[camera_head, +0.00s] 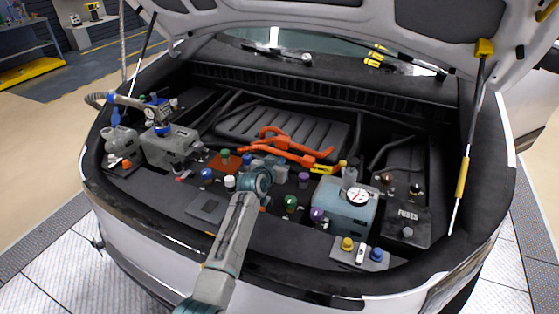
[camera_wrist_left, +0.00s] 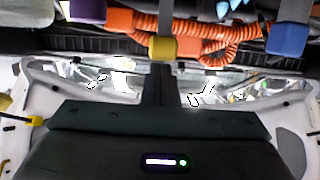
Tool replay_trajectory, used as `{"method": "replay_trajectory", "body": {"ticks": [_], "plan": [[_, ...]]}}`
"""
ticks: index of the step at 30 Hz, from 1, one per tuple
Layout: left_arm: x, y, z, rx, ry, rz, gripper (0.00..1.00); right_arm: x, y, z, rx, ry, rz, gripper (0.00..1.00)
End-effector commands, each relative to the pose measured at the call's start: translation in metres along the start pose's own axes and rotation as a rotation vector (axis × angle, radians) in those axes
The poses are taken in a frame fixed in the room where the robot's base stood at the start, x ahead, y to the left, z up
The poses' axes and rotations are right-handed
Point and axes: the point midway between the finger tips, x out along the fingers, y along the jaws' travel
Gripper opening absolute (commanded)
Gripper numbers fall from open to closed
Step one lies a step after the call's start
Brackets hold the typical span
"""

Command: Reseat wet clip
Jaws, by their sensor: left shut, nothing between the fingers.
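My left gripper (camera_head: 266,168) reaches in from the front edge over the middle of the engine bay, among the coloured caps. In the left wrist view its dark fingers (camera_wrist_left: 160,82) are together with nothing between them. A yellow block-shaped piece (camera_wrist_left: 163,48) hangs on a grey stem just beyond the fingertips in that view; I cannot tell if they touch. An orange ribbed hose (camera_wrist_left: 190,20) runs behind it. In the head view, orange hoses (camera_head: 275,150) end at a yellow connector (camera_head: 322,168). I cannot tell which piece is the wet clip. My right gripper is not in view.
A blue-grey coolant tank (camera_head: 345,208) with a round gauge (camera_head: 357,195) stands right of my gripper. A dark fuse box (camera_head: 408,222) lies farther right. A grey reservoir (camera_head: 170,145) stands at the left. The open hood (camera_head: 320,22) hangs above, with a prop at each side.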

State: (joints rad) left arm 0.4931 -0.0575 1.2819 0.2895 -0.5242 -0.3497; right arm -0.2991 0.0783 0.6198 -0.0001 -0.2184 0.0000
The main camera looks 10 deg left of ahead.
Motion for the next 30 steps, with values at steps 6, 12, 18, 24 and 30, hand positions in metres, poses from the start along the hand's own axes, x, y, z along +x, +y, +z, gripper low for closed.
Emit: {"method": "replay_trajectory", "body": {"ticks": [6, 12, 18, 24, 30], "plan": [[-0.001, 0.000, 0.003, -0.001, 0.001, 0.000, 0.00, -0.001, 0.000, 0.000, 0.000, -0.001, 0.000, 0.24], [-0.002, 0.000, 0.004, -0.001, 0.000, 0.000, 0.00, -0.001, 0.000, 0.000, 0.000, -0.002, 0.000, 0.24], [-0.010, 0.000, 0.010, -0.001, 0.000, 0.000, 0.00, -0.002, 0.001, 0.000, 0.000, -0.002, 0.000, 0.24], [-0.009, 0.000, 0.010, -0.001, 0.000, 0.000, 0.00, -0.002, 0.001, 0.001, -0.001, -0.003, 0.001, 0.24], [-0.009, -0.002, -0.006, -0.001, 0.001, -0.002, 0.00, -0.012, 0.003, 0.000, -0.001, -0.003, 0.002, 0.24]]}}
